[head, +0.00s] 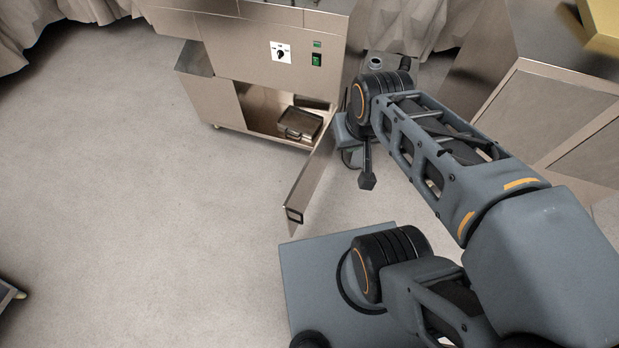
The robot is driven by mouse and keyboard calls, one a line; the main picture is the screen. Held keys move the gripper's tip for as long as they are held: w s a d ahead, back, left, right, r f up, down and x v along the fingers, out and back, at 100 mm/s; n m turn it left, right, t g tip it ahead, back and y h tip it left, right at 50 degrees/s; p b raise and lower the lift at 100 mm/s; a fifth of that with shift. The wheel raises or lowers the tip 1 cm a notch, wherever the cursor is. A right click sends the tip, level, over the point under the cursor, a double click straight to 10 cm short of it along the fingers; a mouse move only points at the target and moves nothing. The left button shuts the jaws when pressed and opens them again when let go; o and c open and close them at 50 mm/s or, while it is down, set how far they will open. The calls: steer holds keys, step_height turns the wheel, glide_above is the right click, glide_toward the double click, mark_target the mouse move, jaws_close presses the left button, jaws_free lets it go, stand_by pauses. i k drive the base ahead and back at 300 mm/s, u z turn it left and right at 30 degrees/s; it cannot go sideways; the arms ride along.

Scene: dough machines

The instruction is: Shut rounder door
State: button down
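The rounder (262,62) is a steel cabinet at the top centre of the head view. It has a dial and a green switch on its front. Its door (312,180) stands wide open, swung out toward me and seen nearly edge-on. A dark handle (293,215) is at the door's free end. My gripper (367,182) points down just right of the door, with a visible gap in the picture. Only one dark finger shows clearly, so its opening is hidden. I cannot tell whether it touches anything.
A metal box (298,123) sits inside the open lower compartment. Another steel cabinet (560,110) stands at the right, with a yellow object (602,22) above it. The floor (130,210) left of the door is clear. A dark object (8,295) shows at the left edge.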

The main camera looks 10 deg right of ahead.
mark_target(295, 206)
steer(key=z, duration=1.55)
steer(key=k, duration=1.05)
steer(key=u, duration=1.6)
steer(key=i, duration=0.5)
steer(key=z, duration=0.1)
